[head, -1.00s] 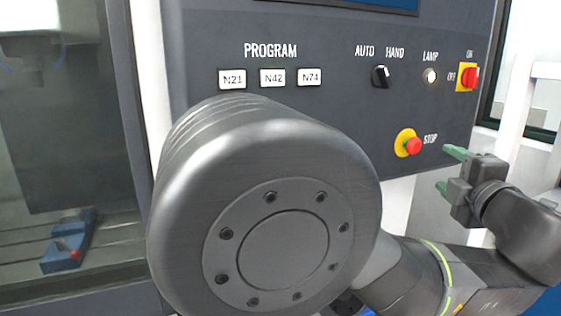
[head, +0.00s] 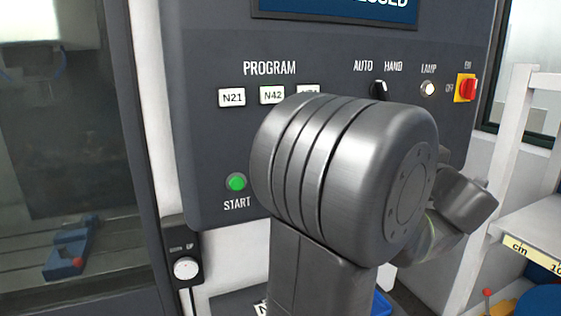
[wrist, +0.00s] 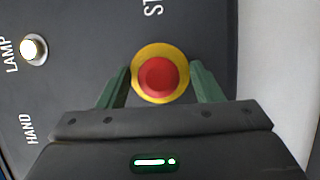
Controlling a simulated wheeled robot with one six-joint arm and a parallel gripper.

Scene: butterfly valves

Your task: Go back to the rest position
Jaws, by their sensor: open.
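My gripper (wrist: 160,88) shows in the wrist view with its two green fingers apart, open and empty. Between the fingers in that picture is the red stop button on its yellow ring (wrist: 160,73). The button is farther out than the fingers, and I cannot tell how far. In the head view my own arm covers the gripper and the stop button. The control panel (head: 215,145) stands in front of me, and its dark face fills much of the wrist view.
The panel carries a green start button (head: 236,182), program buttons, a mode knob (head: 379,89), a lit lamp button (head: 429,89) and a red switch (head: 467,88). A machine window (head: 60,150) is at left. A white shelf (head: 535,235) stands at lower right.

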